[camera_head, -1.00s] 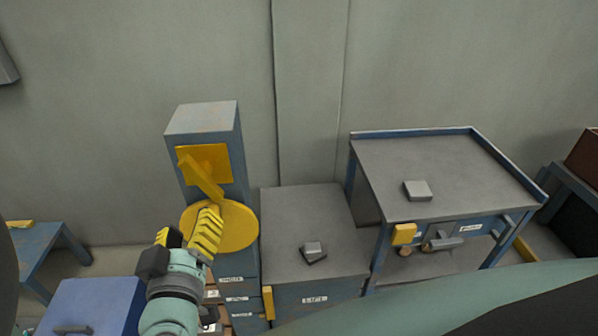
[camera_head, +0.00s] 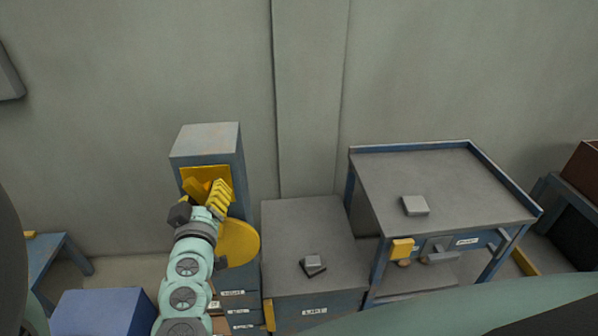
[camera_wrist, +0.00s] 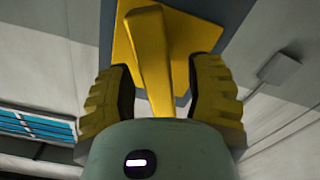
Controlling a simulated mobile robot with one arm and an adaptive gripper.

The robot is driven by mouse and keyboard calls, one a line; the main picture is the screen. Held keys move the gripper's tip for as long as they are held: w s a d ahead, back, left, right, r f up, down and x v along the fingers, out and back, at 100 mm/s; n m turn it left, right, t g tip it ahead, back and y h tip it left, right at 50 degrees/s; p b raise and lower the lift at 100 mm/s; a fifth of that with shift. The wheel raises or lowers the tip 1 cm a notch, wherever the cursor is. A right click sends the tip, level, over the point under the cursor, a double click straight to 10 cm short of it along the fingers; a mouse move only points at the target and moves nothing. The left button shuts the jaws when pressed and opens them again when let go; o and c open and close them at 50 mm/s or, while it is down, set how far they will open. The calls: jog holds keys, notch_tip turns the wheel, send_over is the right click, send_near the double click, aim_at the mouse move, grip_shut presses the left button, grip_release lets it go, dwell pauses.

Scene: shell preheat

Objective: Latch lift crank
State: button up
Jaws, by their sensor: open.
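The yellow crank lever (camera_wrist: 150,62) shows in the wrist view, in front of its square yellow plate (camera_wrist: 190,35). In the head view the lever is mostly hidden behind my gripper, while the plate (camera_head: 205,172) shows on the blue-grey column (camera_head: 207,140). A yellow disc (camera_head: 240,243) is below it on the same column. My gripper (camera_head: 215,192) is raised at the plate. In the wrist view its two ridged yellow fingers (camera_wrist: 160,88) are open, one on each side of the lever. I cannot tell whether either finger touches it.
A grey-topped cabinet (camera_head: 290,235) with a small dark block (camera_head: 313,265) stands right of the column. Further right is a blue-framed bench (camera_head: 450,180) bearing a grey block (camera_head: 415,205). A blue box (camera_head: 100,310) is at the lower left. The wall is close behind.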

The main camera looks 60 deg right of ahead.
jog(key=shift+w+d, duration=0.35)
jog(key=shift+d, duration=0.05)
jog(key=shift+o, duration=0.3)
grip_shut()
